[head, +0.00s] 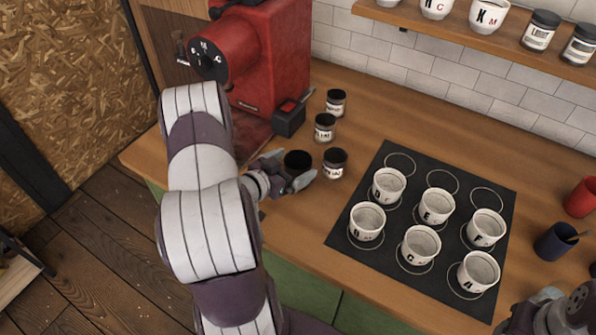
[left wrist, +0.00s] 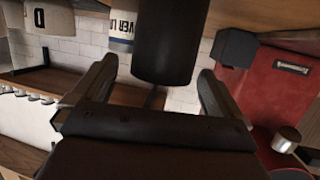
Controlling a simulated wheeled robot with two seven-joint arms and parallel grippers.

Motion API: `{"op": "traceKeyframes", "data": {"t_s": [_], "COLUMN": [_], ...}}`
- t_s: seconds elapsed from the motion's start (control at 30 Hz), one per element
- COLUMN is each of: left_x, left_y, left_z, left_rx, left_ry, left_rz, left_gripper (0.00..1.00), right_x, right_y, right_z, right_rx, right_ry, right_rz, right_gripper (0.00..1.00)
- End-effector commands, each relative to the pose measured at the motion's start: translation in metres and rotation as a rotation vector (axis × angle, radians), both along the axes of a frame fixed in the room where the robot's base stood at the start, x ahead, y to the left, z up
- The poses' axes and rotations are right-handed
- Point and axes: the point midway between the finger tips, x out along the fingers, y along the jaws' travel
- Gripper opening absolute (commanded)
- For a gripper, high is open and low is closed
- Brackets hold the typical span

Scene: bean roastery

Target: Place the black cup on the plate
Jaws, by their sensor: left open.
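The black cup (head: 298,160) stands on the wooden counter in front of the red grinder. It also shows in the left wrist view as a dark cylinder (left wrist: 168,42). My left gripper (head: 288,170) is open, with its fingers spread around the near side of the cup; I cannot tell whether they touch it. A flat reddish-brown plate (head: 252,132) lies at the foot of the grinder, partly hidden by my left arm; I cannot tell whether it is the task's plate. My right gripper (head: 545,314) is at the lower right, partly cut off, its jaws unclear.
Small dark-lidded jars (head: 335,163) stand close right of and behind the cup. A black mat (head: 385,255) holds several white lettered cups. A red mug (head: 581,197) and a dark blue cup (head: 555,241) stand at the right. The red grinder (head: 270,50) rises behind.

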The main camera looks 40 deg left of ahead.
Motion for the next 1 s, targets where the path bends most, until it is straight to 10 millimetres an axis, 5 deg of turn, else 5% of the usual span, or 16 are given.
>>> {"op": "traceKeyframes", "data": {"t_s": [0.2,0.47,0.5,0.67,1.0], "left_x": [0.038,0.046,0.046,0.046,0.046], "left_y": [-0.001,0.0,0.0,0.0,0.0], "left_z": [-0.009,-0.012,-0.012,-0.012,-0.008], "left_rx": [0.0,0.0,0.0,0.001,0.002], "left_ry": [0.001,0.001,0.001,0.001,0.0], "left_rz": [-0.004,0.0,0.0,0.0,-0.001], "left_gripper": [1.0,1.0,0.97,0.45,0.39], "right_x": [0.0,0.0,0.0,0.0,0.0], "right_y": [0.0,0.0,0.0,0.0,0.0], "right_z": [0.009,0.009,0.009,0.009,0.008], "right_rx": [0.0,0.0,0.0,0.0,0.0], "right_ry": [0.0,0.0,0.0,0.0,0.0], "right_rz": [0.0,0.0,0.0,0.0,0.0], "right_gripper": [0.43,0.43,0.43,0.43,0.43]}}
